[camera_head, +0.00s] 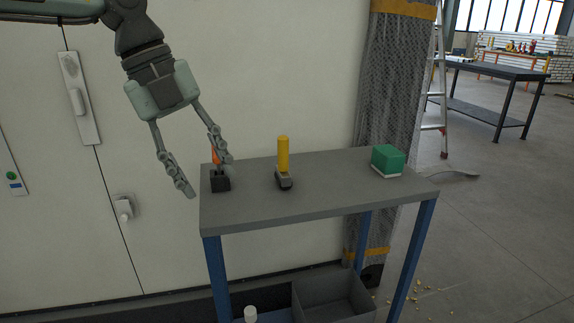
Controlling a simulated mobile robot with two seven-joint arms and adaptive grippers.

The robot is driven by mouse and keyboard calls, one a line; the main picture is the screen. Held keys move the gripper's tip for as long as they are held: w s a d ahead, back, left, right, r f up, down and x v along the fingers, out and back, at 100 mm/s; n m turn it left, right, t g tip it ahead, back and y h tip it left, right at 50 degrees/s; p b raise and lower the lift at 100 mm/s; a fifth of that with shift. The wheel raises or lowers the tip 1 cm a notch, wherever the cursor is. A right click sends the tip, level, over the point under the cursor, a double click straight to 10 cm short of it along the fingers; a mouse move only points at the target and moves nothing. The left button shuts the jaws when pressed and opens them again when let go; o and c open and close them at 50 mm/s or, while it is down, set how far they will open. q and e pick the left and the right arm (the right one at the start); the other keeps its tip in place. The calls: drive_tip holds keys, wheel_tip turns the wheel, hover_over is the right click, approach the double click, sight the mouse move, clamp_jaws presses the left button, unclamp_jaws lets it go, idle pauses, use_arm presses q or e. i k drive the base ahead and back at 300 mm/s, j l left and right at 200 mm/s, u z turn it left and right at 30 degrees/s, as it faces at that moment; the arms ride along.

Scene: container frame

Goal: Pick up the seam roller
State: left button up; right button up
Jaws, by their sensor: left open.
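A tool with an upright yellow handle (283,152) and a grey foot stands on the grey table top; it looks like the seam roller. An orange-handled tool (216,154) stands upright in a black block at the table's left end, partly hidden by a finger. My left gripper (205,173) comes down from the upper left with its fingers spread and nothing between them. Its right finger overlaps the orange handle in the picture; I cannot tell whether they touch. The yellow-handled tool is to the right of the gripper. My right gripper is not in view.
A green block (388,158) with a white base sits at the table's right end. The grey table top (335,185) is clear between it and the yellow handle. A white wall with door handles stands behind. A grey bin (335,297) is below.

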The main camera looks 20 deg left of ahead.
sight(282, 177)
drive_tip(key=i+l, duration=0.15)
drive_tip(key=i, duration=0.3)
drive_tip(key=i+l, duration=0.2)
drive_tip(key=i, duration=0.25)
